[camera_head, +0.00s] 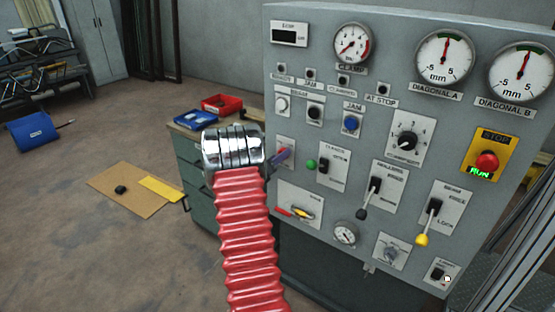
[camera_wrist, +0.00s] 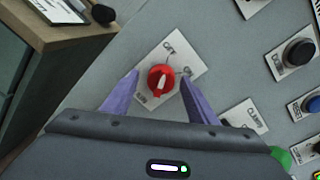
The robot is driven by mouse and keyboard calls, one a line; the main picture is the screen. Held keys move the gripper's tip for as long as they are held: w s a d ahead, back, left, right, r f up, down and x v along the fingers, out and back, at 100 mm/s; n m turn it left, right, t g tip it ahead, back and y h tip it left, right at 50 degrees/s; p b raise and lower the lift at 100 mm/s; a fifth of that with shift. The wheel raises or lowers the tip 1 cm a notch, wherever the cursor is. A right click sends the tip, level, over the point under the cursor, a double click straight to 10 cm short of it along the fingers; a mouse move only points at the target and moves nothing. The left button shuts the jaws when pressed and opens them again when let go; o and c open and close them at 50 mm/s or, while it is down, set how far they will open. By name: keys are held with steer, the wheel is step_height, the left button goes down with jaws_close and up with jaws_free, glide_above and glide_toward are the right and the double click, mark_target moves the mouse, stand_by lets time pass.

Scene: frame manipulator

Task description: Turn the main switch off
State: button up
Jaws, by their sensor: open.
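The main switch looks to be the red rotary knob (camera_wrist: 161,86) on a small pale plate (camera_wrist: 176,46) in the wrist view. A white mark runs along the knob, roughly in line with the top label. The plate's lettering is too small to read surely. My gripper (camera_wrist: 160,76) is open, with one purple finger on each side of the knob. I cannot tell whether the fingers touch it. In the head view my gripper (camera_head: 281,157) is at the left edge of the control panel (camera_head: 390,90) and hides the knob; only part of its plate (camera_head: 285,142) shows.
A green button (camera_head: 311,164) and a black lever switch (camera_head: 324,165) sit close right of my gripper. A plate with a red and yellow handle (camera_head: 302,212) is below.

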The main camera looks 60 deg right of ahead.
steer(key=shift+a, duration=0.1)
steer(key=w+a, duration=0.1)
steer(key=a, duration=1.2)
steer(key=shift+w+a+r, duration=0.25)
steer(key=shift+w, duration=0.15)
